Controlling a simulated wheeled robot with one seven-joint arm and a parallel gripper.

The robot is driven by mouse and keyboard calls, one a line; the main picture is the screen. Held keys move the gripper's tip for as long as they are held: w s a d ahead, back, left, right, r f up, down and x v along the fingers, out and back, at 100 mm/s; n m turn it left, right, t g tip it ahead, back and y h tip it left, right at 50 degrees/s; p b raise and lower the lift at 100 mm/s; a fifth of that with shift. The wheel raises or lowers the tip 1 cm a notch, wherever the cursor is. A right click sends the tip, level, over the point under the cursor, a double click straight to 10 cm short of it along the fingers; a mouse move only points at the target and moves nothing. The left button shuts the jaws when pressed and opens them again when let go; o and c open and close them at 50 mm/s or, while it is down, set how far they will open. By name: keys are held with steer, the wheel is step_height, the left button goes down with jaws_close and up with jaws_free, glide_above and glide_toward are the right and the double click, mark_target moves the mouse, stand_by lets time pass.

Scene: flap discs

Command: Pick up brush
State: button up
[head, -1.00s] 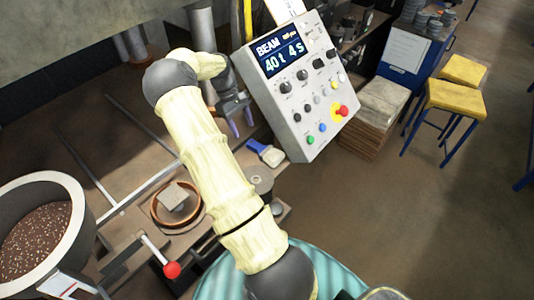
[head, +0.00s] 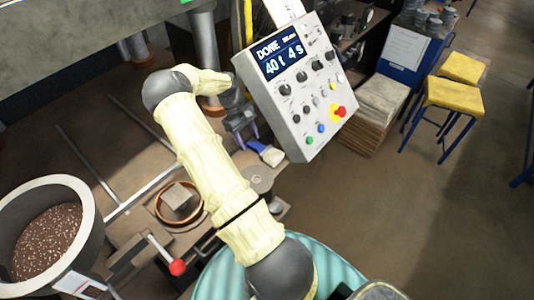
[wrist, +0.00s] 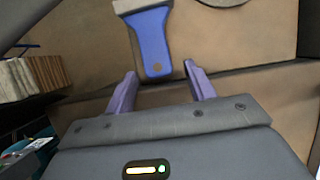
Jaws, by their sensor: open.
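The brush lies on the brown bench surface beside the control box. In the head view its pale head (head: 273,157) points right and its blue handle (head: 256,146) points toward my gripper (head: 244,136). In the wrist view the blue handle (wrist: 152,42) hangs down from the grey ferrule at the top, with a hole near its end. My gripper (wrist: 160,75) is open, its two purple fingers spread. The handle's end lies between and just beyond the fingertips, closer to the left one. No contact shows. The bristles are mostly out of the wrist view.
The grey control box (head: 297,85) stands close to the right of my gripper. A copper ring with a grey block (head: 176,197), a red-knobbed lever (head: 177,267) and a bowl of dark granules (head: 50,240) are at left. Open floor lies right.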

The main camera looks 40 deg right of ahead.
steer(key=c, duration=1.1)
steer(key=shift+o, duration=0.2)
